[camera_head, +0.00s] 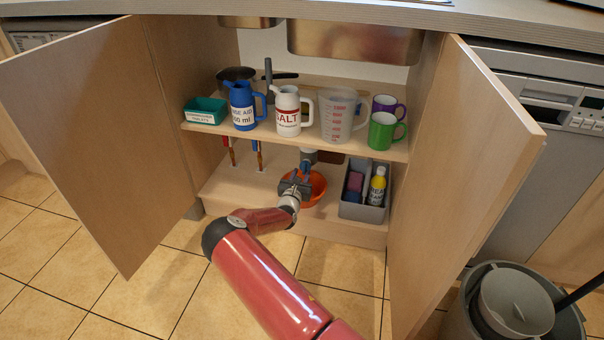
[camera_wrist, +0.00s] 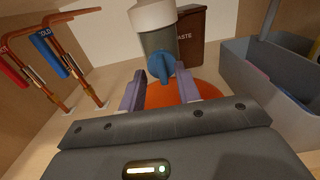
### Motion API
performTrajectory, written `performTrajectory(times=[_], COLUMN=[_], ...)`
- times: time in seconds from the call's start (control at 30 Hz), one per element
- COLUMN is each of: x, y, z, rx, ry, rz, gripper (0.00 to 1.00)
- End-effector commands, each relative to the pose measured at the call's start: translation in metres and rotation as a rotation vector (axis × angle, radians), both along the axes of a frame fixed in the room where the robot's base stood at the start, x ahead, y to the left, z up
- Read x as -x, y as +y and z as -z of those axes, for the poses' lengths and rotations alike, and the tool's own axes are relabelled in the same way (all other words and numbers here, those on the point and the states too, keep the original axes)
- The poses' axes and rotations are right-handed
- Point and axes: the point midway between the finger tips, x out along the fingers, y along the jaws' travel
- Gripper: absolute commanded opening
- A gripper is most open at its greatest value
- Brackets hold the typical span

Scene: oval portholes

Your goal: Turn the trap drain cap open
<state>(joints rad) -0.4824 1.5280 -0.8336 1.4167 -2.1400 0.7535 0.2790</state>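The trap (camera_wrist: 160,42) is a grey cylinder under a white collar in the wrist view. Its blue drain cap (camera_wrist: 160,66), with a raised wing grip, faces my gripper. My gripper (camera_wrist: 159,78) is open, its two purple-grey fingers on either side of the cap's lower part. I cannot tell whether the fingertips touch the cap. In the head view my gripper (camera_head: 297,180) is inside the cabinet under the shelf, and the trap (camera_head: 308,155) shows just above it; the cap is mostly hidden there. An orange bowl (camera_wrist: 208,90) lies below the trap.
Copper pipes with red and blue tags (camera_wrist: 50,52) stand left. A brown waste box (camera_wrist: 190,35) is behind. A grey caddy with bottles (camera_head: 362,212) stands right. The shelf (camera_head: 345,147) with jugs and mugs is above. Open doors (camera_head: 95,140) flank the cabinet.

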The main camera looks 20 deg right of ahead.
Motion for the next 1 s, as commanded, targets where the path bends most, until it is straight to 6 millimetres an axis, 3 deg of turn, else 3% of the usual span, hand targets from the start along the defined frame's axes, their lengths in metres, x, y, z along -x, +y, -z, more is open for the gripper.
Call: performTrajectory(times=[0.2, 0.47, 0.73, 1.0], x=[-0.017, -0.019, -0.019, -0.019], y=[-0.012, -0.013, -0.013, -0.013], z=[0.001, 0.0, 0.0, 0.0], rx=[-0.001, -0.001, -0.001, 0.005], ry=[0.0, -0.001, -0.001, 0.003], rz=[0.001, 0.002, 0.001, 0.001], gripper=[0.33, 0.33, 0.01, 0.0])
